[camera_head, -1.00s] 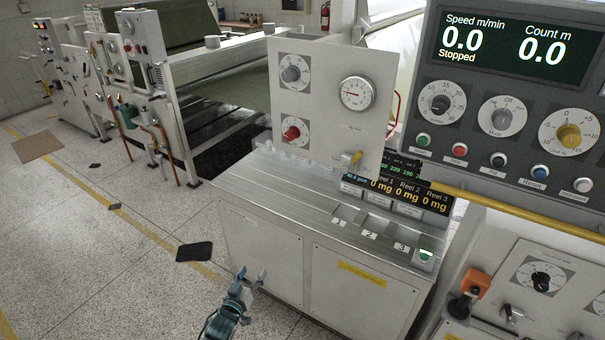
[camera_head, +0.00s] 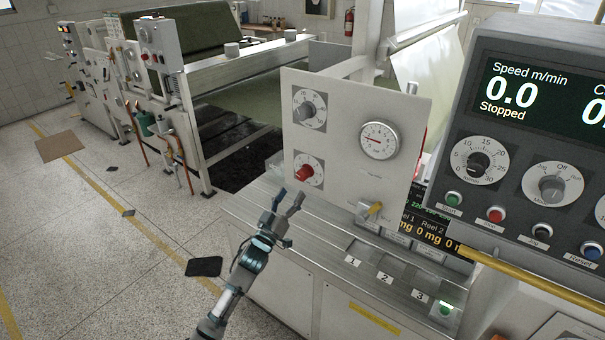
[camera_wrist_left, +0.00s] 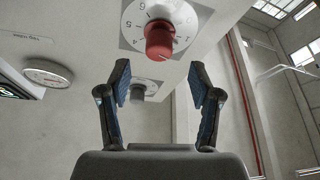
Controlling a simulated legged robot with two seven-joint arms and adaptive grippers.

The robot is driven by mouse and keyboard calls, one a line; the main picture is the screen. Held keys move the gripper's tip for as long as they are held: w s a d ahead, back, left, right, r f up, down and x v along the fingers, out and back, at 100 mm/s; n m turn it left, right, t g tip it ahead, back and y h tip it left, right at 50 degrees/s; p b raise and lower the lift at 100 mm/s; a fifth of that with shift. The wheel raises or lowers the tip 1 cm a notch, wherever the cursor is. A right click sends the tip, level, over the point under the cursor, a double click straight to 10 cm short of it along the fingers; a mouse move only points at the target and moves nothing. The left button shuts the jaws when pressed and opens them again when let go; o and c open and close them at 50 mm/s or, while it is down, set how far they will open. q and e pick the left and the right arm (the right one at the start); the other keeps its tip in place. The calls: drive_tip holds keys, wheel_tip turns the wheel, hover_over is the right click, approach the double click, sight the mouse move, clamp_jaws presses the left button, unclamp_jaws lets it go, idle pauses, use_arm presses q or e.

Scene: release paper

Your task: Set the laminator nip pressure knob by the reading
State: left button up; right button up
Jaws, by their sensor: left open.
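An upright grey panel (camera_head: 350,180) carries a grey knob (camera_head: 309,110), a red knob (camera_head: 305,172) below it, and a round gauge (camera_head: 379,140) with a red needle pointing left. Their labels are too small to read. My left gripper (camera_head: 288,199) is open and empty, just below and in front of the red knob, apart from it. In the left wrist view the red knob (camera_wrist_left: 160,41) on its numbered dial lies beyond the open fingers (camera_wrist_left: 161,85). The grey knob (camera_wrist_left: 138,91) and the gauge (camera_wrist_left: 48,73) also show there. My right gripper is not in view.
A console (camera_head: 530,130) at right reads speed 0.0, Stopped, with more knobs and buttons. A yellow rail (camera_head: 530,278) runs below it. A yellow lever (camera_head: 374,209) sits at the panel's foot. The metal bench (camera_head: 320,245) has slots numbered 1, 2 and 3.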

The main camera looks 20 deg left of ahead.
sight(300, 179)
use_arm(q)
drive_tip(key=p+x, duration=0.1)
drive_tip(key=x, duration=0.5)
drive_tip(key=shift+w+r, duration=0.15)
drive_tip(key=shift+r, duration=0.05)
drive_tip(key=shift+w+d+r, duration=0.1)
drive_tip(key=shift+w+d, duration=0.05)
drive_tip(key=shift+w, duration=0.5)
drive_tip(key=shift+s, duration=0.1)
drive_tip(key=c, duration=1.1)
drive_tip(key=shift+c, duration=0.2)
